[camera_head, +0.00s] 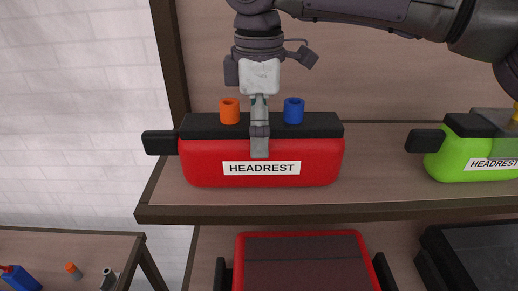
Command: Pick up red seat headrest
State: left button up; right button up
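The red seat headrest (205,165) sits on the upper shelf. It has a black top, a white HEADREST label and a black tab at its left end. An orange cylinder (229,111) and a blue cylinder (293,111) stand up from its top. My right gripper (260,150) comes down from above between them, its arm entering from the right. One finger overlaps the headrest's upper front. The other finger is hidden, so I cannot tell whether they are shut on it. My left gripper is not in view.
A green headrest (450,163) stands on the same shelf (235,213) at the right. Below are a red-edged dark seat part (300,238) and a black part (470,255). A low table (60,240) at lower left holds small parts.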

jog(key=c, duration=1.3)
jog(key=shift+r, duration=0.1)
